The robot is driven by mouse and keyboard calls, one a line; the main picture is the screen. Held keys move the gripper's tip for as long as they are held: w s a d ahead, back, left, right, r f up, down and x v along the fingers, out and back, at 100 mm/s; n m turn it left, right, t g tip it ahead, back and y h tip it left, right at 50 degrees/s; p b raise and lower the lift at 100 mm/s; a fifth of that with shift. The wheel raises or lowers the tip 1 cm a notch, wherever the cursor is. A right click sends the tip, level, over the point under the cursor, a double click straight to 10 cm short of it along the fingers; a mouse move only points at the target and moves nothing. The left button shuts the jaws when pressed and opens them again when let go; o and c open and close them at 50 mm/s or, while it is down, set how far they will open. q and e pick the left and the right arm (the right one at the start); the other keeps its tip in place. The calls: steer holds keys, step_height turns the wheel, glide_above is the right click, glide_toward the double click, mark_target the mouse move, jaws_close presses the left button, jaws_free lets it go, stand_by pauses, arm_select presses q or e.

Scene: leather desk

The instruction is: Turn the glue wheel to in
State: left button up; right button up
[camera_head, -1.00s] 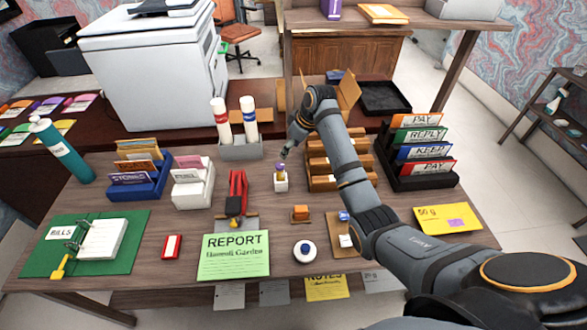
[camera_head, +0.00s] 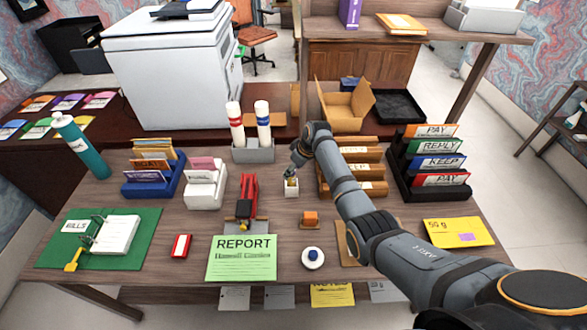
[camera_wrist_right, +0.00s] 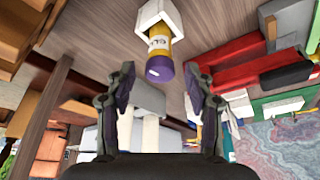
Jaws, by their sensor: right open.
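The glue stick (camera_head: 291,181) stands upright in a small white holder (camera_head: 292,191) in the middle of the desk. In the right wrist view the yellow glue tube (camera_wrist_right: 159,42) comes out of the white holder, and its purple glue wheel (camera_wrist_right: 160,69) faces my gripper. My right gripper (camera_wrist_right: 160,80) is open, its two dark fingers on either side of the wheel with a gap to each. In the head view my right gripper (camera_head: 295,168) is just above the stick and hides its top. My left gripper is out of view.
A red stapler (camera_head: 248,197) is left of the holder. A wooden sorter (camera_head: 358,172) stands close on the right, beneath my arm. Behind is a grey holder (camera_head: 254,152) with two white tubes. An orange-topped stamp (camera_head: 310,217) is in front.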

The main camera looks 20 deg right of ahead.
jaws_close()
steer(key=shift+r+p, duration=0.2)
steer(key=shift+p, duration=0.15)
steer(key=shift+s+a+r+m+h+p, duration=0.1)
steer(key=shift+m+h+p, duration=0.2)
steer(key=shift+m+p, duration=0.75)
steer(key=shift+f, duration=0.25)
jaws_free()
